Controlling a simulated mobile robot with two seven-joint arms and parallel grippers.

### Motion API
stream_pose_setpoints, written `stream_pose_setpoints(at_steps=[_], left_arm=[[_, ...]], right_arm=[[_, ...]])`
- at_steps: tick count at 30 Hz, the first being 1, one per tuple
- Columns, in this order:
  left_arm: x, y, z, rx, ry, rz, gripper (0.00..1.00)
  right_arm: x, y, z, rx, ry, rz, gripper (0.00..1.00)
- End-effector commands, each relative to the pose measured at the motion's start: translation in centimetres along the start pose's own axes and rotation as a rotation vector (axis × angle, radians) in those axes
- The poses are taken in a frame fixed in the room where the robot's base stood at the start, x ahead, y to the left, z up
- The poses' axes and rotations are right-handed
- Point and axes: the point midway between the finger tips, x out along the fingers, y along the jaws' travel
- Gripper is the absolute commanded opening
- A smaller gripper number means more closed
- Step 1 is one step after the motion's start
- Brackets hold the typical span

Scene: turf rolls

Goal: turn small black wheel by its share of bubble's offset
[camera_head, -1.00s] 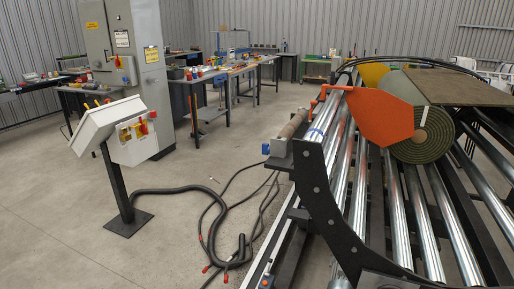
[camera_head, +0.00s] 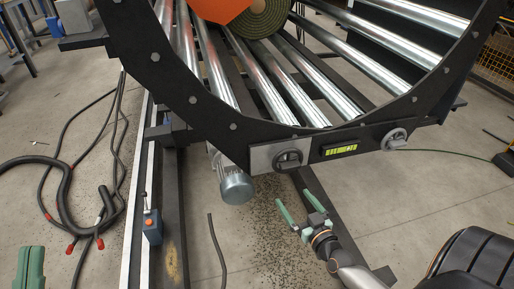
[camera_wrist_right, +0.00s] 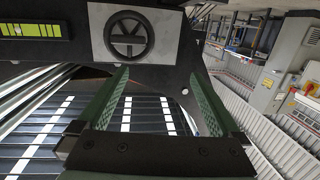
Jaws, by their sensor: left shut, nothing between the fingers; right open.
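A black wheel (camera_head: 288,160) sits on a light metal plate on the front of the black curved frame. It also shows above the fingers in the right wrist view (camera_wrist_right: 128,35). A second wheel (camera_head: 395,138), with a greyer rim, is further right. Between them is a yellow-green level vial (camera_head: 341,150); it shows in the right wrist view (camera_wrist_right: 30,30) with dark marks and a small pale spot, perhaps the bubble. My right gripper (camera_head: 292,197) is open and empty, below the black wheel and apart from it. My left gripper (camera_head: 30,262) is shut and empty, at the lower left.
Steel rollers (camera_head: 270,85) and a turf roll (camera_head: 262,18) lie behind the curved frame (camera_head: 190,98). A grey cylinder (camera_head: 236,187) hangs left of my right gripper. Black hoses (camera_head: 65,175) lie on the floor at left. Dark crumbs cover the floor below.

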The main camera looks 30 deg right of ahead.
Motion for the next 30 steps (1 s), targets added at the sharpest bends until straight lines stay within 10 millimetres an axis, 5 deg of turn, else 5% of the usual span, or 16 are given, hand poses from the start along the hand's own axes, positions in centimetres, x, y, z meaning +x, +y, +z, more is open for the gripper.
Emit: stream_pose_setpoints(at_steps=[2,11,30], left_arm=[[-1.2,0.7,-0.3,0.018,0.088,0.011,0.00],[-2.0,1.3,-2.9,0.044,0.221,0.027,0.00],[-3.7,2.6,0.3,0.067,0.198,0.037,0.00]], right_arm=[[0.9,1.9,1.9,0.001,0.038,0.050,1.00],[2.2,5.0,2.2,0.009,0.094,0.137,1.00],[12.3,6.3,1.2,0.009,0.094,0.135,1.00]])
